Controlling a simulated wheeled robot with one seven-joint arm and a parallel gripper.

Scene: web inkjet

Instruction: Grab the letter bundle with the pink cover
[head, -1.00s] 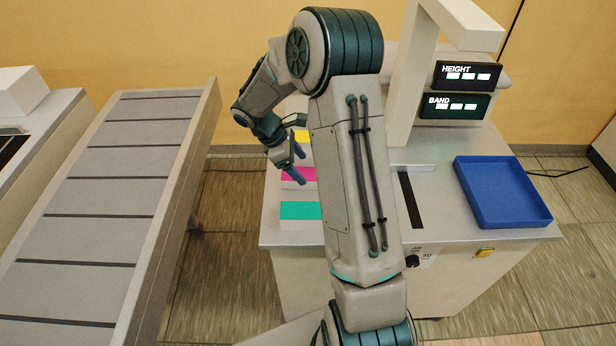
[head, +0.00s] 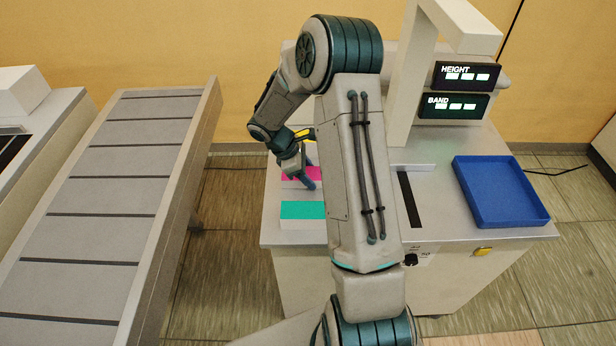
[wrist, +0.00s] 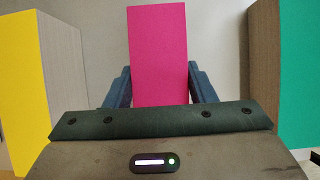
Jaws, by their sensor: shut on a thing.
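The letter bundle with the pink cover (head: 290,176) stands on the machine's table between the yellow and teal bundles. In the wrist view the pink cover (wrist: 160,45) rises between my two dark blue fingers, one against each side. My gripper (wrist: 160,86) is shut on it. In the head view my gripper (head: 307,178) reaches down over the pink bundle and partly hides it. I cannot tell whether the bundle is clear of the table.
The yellow bundle (head: 305,134) is behind and the teal bundle (head: 302,210) in front; both flank the fingers in the wrist view. A blue tray (head: 500,190) lies at the right of the table. A conveyor (head: 105,190) runs at the left, across a gap.

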